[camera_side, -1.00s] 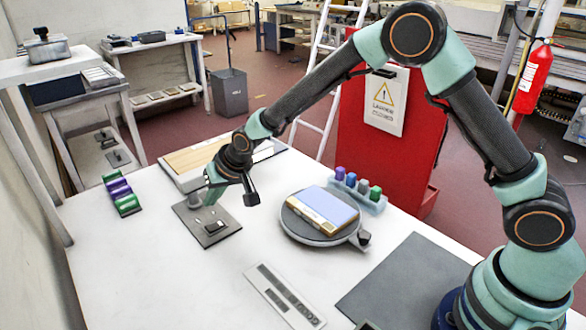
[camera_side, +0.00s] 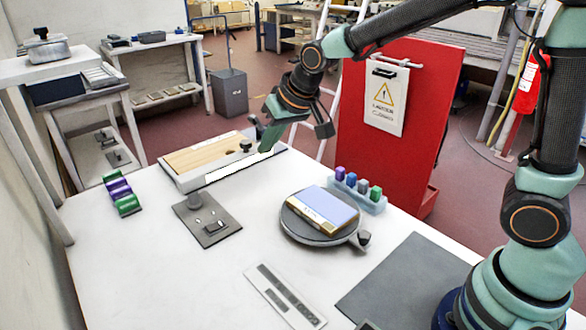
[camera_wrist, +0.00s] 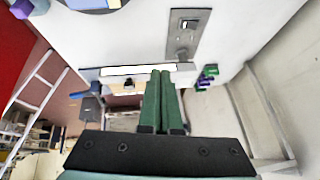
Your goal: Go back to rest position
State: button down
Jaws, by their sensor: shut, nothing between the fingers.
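My gripper (camera_side: 261,132) is raised above the back of the white table (camera_side: 130,260), near the wooden board in its white tray (camera_side: 176,181). It looks clear of the table and holds nothing. In the wrist view its two green fingers (camera_wrist: 162,85) lie close together, shut. A grey plate with small metal fittings (camera_side: 207,219) lies on the table to the left of and below the gripper; it also shows in the wrist view (camera_wrist: 188,22).
A round turntable (camera_side: 290,226) carries a blue-topped box (camera_side: 325,207). Behind it is a holder with coloured pegs (camera_side: 372,207). A green and purple rack (camera_side: 122,196) stands at the left. A red panel (camera_side: 425,110) rises behind the table. A dark mat (camera_side: 400,285) lies front right.

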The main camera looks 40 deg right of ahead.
jog(key=s+d+r, duration=0.2)
jog(key=s+d, duration=0.2)
jog(key=s, duration=0.5)
jog(key=s+d+r+n+h, duration=0.1)
jog(key=s+d+r, duration=0.1)
jog(key=s+d, duration=0.3)
jog(key=s, duration=0.4)
jog(key=shift+d, duration=0.3)
